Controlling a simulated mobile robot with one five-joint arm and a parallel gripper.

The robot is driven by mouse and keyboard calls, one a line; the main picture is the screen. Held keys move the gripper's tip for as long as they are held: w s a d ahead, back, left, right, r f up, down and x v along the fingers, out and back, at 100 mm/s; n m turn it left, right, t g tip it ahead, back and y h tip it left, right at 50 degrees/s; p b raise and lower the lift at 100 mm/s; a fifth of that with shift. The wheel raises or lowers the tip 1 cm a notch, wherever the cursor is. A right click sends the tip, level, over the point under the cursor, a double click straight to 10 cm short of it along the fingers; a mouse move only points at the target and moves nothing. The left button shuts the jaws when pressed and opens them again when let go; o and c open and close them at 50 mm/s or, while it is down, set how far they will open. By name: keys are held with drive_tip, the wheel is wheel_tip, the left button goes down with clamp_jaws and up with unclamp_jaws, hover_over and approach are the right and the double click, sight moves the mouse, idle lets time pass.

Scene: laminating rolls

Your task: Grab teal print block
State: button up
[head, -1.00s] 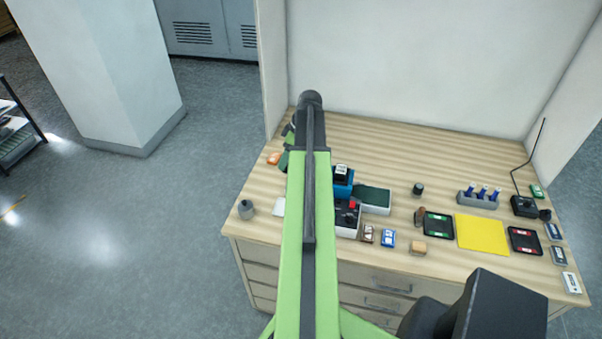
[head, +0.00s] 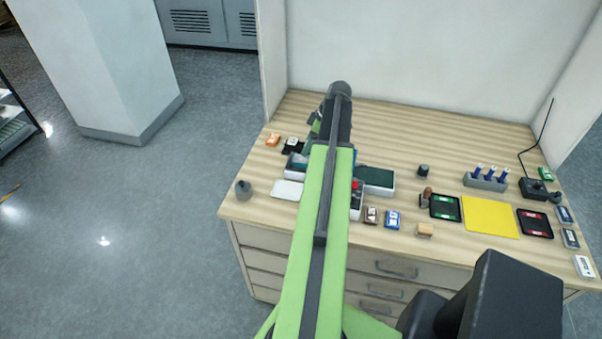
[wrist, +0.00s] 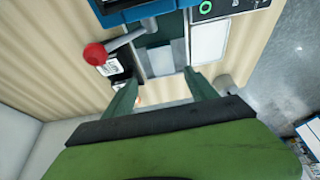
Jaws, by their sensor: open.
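My gripper (wrist: 160,80) is open in the wrist view, its two dark green fingers apart with a grey plate (wrist: 160,61) in a dark teal frame beyond the gap. I cannot tell whether the fingers touch anything. I cannot single out a teal print block for certain; the dark teal part (wrist: 172,28) around the plate is the nearest in colour. In the head view my arm hides most of the gripper and the bench beneath it.
A red ball (wrist: 95,54) on a grey lever and a white-labelled black block (head: 292,145) are close by. A yellow sheet (head: 490,216) lies right. The bench's back is clear.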

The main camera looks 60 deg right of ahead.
sight(300, 159)
drive_tip(key=shift+b+x, duration=0.35)
drive_tip(key=shift+x, duration=0.7)
drive_tip(key=b+x, duration=0.5)
drive_tip(key=shift+s+a+f, duration=0.3)
drive_tip(key=shift+r, duration=0.2)
drive_tip(key=c, duration=1.4)
wheel_tip(300, 159, up, 10)
drive_tip(key=p, duration=1)
drive_tip(key=shift+r+p, duration=0.1)
drive_tip(key=shift+p, duration=0.2)
drive_tip(key=shift+c, duration=0.2)
